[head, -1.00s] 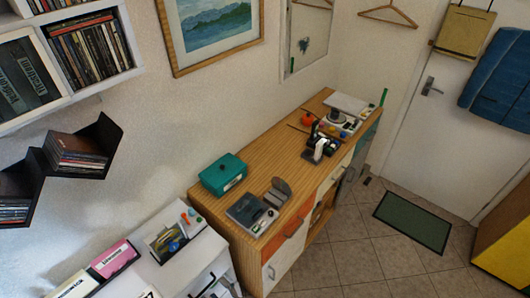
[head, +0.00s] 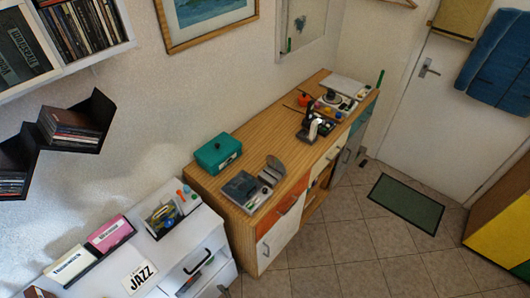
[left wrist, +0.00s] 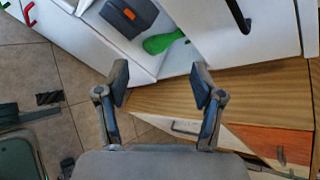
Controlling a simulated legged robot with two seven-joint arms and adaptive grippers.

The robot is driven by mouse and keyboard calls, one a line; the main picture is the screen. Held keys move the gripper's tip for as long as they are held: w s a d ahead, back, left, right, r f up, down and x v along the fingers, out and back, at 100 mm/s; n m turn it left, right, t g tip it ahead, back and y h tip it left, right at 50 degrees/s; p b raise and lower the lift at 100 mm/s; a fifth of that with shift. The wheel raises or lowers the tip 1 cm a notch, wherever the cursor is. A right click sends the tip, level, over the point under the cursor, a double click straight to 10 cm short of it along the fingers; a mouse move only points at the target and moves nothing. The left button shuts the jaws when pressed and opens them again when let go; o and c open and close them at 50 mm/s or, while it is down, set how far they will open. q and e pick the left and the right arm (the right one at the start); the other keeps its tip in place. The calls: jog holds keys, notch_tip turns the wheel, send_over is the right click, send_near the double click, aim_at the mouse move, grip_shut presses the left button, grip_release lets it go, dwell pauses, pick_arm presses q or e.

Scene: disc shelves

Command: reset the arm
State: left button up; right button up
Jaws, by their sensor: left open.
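My left gripper (left wrist: 160,88) shows in the left wrist view with its two dark fingers spread apart. Nothing is between them. Behind the fingers are the edge of a white cabinet and a wood-grained surface, and I cannot tell any contact. In the head view I cannot make out either gripper clearly. My right gripper is not in view.
The white cabinet (head: 180,250) with a black handle stands at the lower left. A wooden sideboard (head: 230,165) bears a teal box (head: 218,152). A grey-orange item (left wrist: 128,16) and a green item (left wrist: 163,42) lie near the gripper. The tiled floor (head: 370,250) has free room.

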pick_arm(q)
jog(key=s+a+f+n+g+h+b, duration=0.1)
jog(key=s+a+f+n+g+h, duration=0.2)
jog(key=s+f+n, duration=0.4)
jog(key=s+a+f+n+g+h+b, duration=0.2)
jog(key=s+f+n, duration=0.6)
jog(key=s+f, duration=1.1)
jog(key=a+g+h, duration=0.1)
jog(key=g+h, duration=0.1)
jog(key=h, duration=0.1)
jog(key=shift+s+a+f, duration=0.2)
jog(key=shift+s+a, duration=0.05)
jog(key=shift+s, duration=0.1)
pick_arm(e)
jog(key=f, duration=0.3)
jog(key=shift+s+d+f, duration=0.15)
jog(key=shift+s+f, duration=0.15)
pick_arm(q)
jog(key=shift+a, duration=0.15)
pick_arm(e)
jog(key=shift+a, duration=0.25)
